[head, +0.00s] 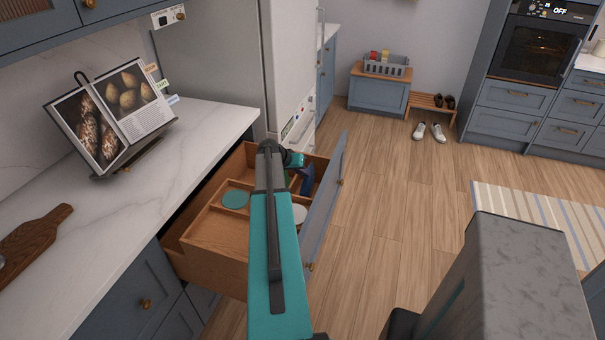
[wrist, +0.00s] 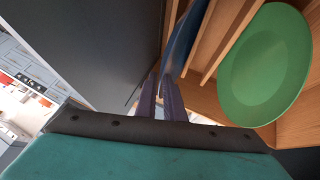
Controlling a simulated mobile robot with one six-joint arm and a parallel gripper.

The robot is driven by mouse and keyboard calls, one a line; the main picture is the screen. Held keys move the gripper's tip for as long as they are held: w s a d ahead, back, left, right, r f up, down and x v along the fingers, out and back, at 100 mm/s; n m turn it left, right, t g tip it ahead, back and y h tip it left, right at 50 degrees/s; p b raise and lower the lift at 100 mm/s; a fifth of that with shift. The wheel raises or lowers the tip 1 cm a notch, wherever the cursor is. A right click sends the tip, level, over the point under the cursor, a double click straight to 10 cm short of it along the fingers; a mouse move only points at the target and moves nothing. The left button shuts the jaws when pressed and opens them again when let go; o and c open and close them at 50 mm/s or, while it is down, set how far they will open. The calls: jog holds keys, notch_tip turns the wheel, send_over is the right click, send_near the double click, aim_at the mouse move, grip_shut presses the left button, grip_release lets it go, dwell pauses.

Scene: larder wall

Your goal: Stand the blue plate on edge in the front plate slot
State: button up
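The blue plate (wrist: 184,38) shows nearly edge-on in the wrist view, running up from between the dark fingers of my gripper (wrist: 163,92). My gripper appears shut on its rim. In the head view the blue plate (head: 307,183) is a dark blue patch below my gripper (head: 298,164), at the far end of the open drawer (head: 212,262). Wooden slot dividers (wrist: 217,38) stand right beside the plate in the wrist view. I cannot tell whether the plate's lower edge is inside a slot. My arm hides part of the drawer.
A green plate (wrist: 264,66) is beyond the dividers. A teal disc (head: 236,199) and a white one (head: 299,214) are in the drawer. The drawer front (head: 325,205) stands close on the right, the worktop (head: 190,140) on the left.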

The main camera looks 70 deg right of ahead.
jog(key=shift+o, duration=1.4)
jog(key=shift+a, duration=0.1)
jog(key=b+v, duration=0.3)
jog(key=v, duration=1)
jog(key=shift+a+r, duration=0.2)
jog(key=shift+r, duration=0.1)
jog(key=shift+w+r, duration=0.1)
jog(key=shift+r, duration=0.05)
